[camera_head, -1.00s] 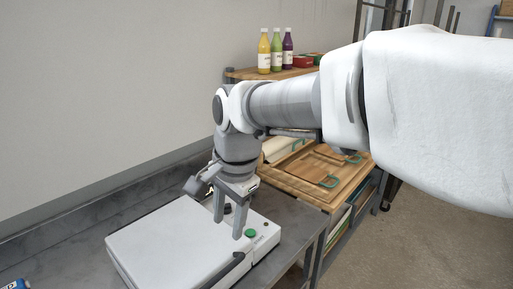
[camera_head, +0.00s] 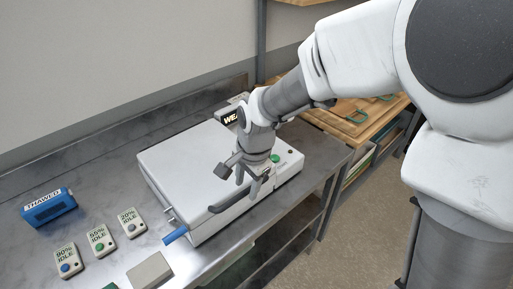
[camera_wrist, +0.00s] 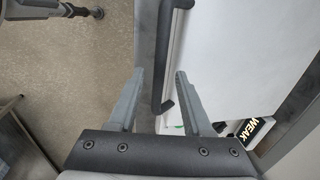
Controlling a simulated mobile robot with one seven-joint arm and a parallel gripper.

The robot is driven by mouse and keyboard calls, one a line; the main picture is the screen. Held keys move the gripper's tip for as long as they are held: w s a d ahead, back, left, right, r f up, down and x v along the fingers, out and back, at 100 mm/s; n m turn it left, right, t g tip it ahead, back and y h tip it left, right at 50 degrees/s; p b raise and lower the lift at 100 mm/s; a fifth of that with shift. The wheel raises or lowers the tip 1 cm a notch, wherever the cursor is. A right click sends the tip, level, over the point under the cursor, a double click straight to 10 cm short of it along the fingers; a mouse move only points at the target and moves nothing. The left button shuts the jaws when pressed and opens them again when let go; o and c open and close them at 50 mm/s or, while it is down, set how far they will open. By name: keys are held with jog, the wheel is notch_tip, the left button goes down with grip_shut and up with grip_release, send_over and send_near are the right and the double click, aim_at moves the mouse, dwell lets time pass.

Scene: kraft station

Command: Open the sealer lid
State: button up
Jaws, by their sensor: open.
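The sealer is a wide white box on the metal bench, with its flat white lid (camera_head: 200,160) down. A dark bar handle (camera_head: 225,204) runs along the lid's front edge; it also shows in the wrist view (camera_wrist: 168,60). My gripper (camera_head: 246,194) is open at the right end of this handle. In the wrist view, my gripper (camera_wrist: 160,76) has its two fingers apart, with the handle's near end between them in the picture. I cannot tell whether the fingers touch it. A green button (camera_head: 275,158) sits on the sealer's right side, beside my wrist.
A blue box marked THAWED (camera_head: 48,208), several small labelled devices (camera_head: 100,240) and a grey block (camera_head: 150,271) lie on the bench at left. A blue-tipped lever (camera_head: 176,235) sticks out at the sealer's front left. Wooden boards (camera_head: 350,118) lie beyond the bench at right.

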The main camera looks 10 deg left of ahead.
jog(key=shift+f, duration=0.45)
grip_shut()
dwell(1.2)
